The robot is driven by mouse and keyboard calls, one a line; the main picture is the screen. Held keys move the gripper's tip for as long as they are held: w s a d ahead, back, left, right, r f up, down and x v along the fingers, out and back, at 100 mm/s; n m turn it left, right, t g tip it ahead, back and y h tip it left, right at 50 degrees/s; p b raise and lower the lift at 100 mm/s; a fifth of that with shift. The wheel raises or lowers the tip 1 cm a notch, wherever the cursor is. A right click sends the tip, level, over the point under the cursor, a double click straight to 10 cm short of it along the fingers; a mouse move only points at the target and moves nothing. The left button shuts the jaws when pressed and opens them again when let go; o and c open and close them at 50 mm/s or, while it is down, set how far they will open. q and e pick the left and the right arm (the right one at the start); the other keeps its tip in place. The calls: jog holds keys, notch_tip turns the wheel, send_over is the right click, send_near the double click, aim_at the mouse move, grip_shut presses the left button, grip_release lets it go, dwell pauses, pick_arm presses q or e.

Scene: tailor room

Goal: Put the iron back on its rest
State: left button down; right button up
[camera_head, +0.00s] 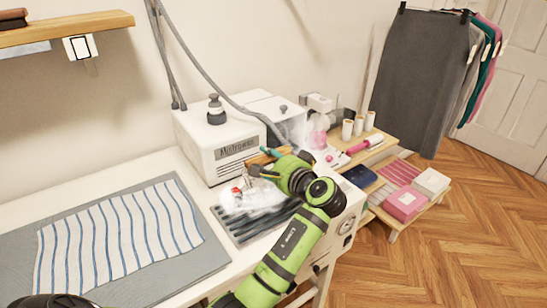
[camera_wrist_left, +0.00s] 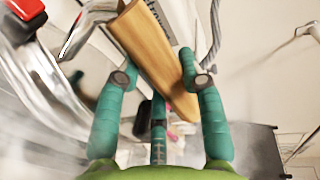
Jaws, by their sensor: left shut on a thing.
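My left gripper (camera_head: 266,160) reaches in over the ironing station. It is shut on the wooden handle of the iron (camera_head: 258,158). In the left wrist view the teal fingers (camera_wrist_left: 160,80) close around the pale wooden handle (camera_wrist_left: 150,48), with a red part and shiny metal at the left. The iron's body is mostly hidden by white steam and my arm. A dark ribbed rest (camera_head: 238,232) lies on the white table just below. Steam hides whether the iron touches it.
The white steam generator (camera_head: 205,150) stands behind, with a grey hose rising from it. A striped cloth (camera_head: 118,238) lies on the grey mat to the left. Shelves with spools and boxes (camera_head: 405,203) stand to the right. A grey skirt (camera_head: 420,80) hangs behind them.

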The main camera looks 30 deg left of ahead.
pick_arm(q)
jog(key=shift+f, duration=1.4)
jog(key=c, duration=0.8)
grip_release()
jog(key=shift+f, duration=0.4)
jog(key=shift+s+d+r, duration=0.15)
jog(key=shift+s, duration=0.05)
jog(key=shift+d, duration=0.2)
jog(key=shift+b+v, duration=0.85)
jog(key=shift+v, duration=4.95)
